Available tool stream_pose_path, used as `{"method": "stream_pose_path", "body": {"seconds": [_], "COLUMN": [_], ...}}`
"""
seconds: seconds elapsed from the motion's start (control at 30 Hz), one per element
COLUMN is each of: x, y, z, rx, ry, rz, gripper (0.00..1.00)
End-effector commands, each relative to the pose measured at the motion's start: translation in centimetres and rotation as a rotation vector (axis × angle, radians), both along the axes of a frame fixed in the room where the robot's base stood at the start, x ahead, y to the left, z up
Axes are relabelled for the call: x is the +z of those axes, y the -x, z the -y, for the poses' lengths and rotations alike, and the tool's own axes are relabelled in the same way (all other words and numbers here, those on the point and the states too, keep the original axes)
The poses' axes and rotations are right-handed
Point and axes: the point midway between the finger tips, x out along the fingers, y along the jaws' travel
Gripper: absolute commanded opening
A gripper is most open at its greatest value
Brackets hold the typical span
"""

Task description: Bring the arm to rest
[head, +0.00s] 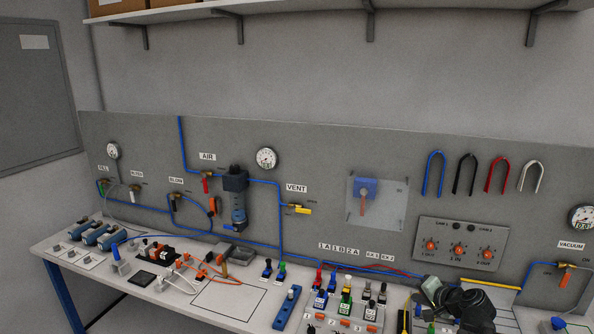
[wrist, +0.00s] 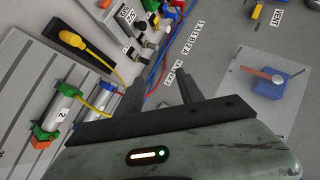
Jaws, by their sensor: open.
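My gripper (wrist: 161,88) shows in the wrist view with its two dark fingers apart and nothing between them. Past the fingers are thin blue and red tubes and the grey back panel (wrist: 222,62). In the head view, the dark end of my arm (head: 468,304) is low at the right, over the right part of the bench. The fingertips cannot be made out there.
The white bench (head: 150,292) carries blue-ended cylinders (head: 97,235), coloured push valves (head: 347,297) and orange fittings (head: 200,268). A shelf (head: 300,12) runs above.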

Motion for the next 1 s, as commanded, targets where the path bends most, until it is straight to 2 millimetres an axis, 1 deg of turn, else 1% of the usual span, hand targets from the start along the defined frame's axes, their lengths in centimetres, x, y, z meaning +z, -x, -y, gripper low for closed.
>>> {"method": "stream_pose_path", "body": {"seconds": [0.03, 0.07, 0.1, 0.17, 0.2, 0.3, 0.4, 0.53, 0.6, 0.8, 0.9, 1.0], "x": [-1.7, -2.8, -4.2, -6.2, -7.3, -9.4, -10.7, -11.3, -14.6, -19.5, -21.1, -21.8], "y": [-0.1, 0.2, 0.7, 1.8, 2.7, 5.1, 7.4, 10.1, 10.6, 11.8, 12.2, 12.5], "z": [-4.2, -6.4, -9.2, -12.6, -14.6, -18.4, -20.8, -22.9, -22.5, -22.5, -22.5, -22.5], "rx": [0.106, 0.167, 0.245, 0.353, 0.419, 0.557, 0.66, 0.758, 0.755, 0.767, 0.772, 0.775], "ry": [0.055, 0.093, 0.145, 0.225, 0.28, 0.412, 0.536, 0.695, 0.688, 0.673, 0.669, 0.666], "rz": [-0.074, -0.123, -0.188, -0.284, -0.347, -0.489, -0.611, -0.754, -0.768, -0.797, -0.808, -0.816], "gripper": [0.45, 0.45, 0.45, 0.45, 0.45, 0.45, 0.45, 0.45, 0.45, 0.45, 0.45, 0.45]}}
